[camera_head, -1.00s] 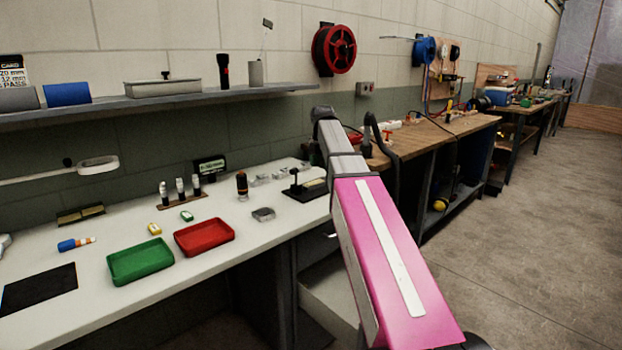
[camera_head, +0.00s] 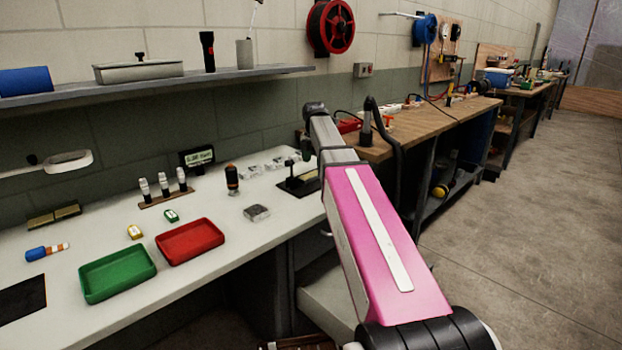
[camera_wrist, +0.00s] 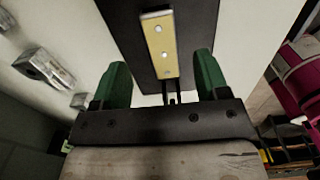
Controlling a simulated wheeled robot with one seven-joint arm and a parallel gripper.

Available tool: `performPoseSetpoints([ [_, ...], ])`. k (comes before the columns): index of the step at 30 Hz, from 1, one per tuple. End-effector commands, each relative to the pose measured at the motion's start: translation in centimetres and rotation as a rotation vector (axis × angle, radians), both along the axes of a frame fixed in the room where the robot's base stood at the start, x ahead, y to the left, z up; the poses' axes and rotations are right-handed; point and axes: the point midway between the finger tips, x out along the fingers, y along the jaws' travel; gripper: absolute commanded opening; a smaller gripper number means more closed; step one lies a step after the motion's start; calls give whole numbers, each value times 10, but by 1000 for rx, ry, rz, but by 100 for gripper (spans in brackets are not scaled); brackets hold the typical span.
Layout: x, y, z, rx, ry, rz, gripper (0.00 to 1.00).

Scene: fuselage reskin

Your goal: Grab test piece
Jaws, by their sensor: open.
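In the wrist view, a pale brass-coloured strip with several holes (camera_wrist: 160,48), likely the test piece, lies over a black plate (camera_wrist: 200,25). My gripper (camera_wrist: 161,72) has its two green fingers wide apart. The strip's near end reaches between the fingers, and neither finger touches it. I cannot tell the height gap. In the head view the black plate (camera_head: 312,187) lies at the right end of the white bench, and a pale strip (camera_head: 299,181) shows on it. My arm hides part of this area.
The white bench (camera_head: 115,222) also bears a green tray (camera_head: 118,273), a red tray (camera_head: 190,241), a dark cylinder with an orange band (camera_head: 232,178) and a small grey block (camera_head: 256,212). A shelf (camera_head: 190,80) runs above. A wooden bench (camera_head: 420,130) stands beyond.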

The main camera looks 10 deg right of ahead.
Motion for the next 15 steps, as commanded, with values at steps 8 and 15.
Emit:
performPoseSetpoints([
  [8, -8, 8, -28, 0, 1, 1, 68],
  [15, -7, 8, -51, 0, 0, 0, 68],
])
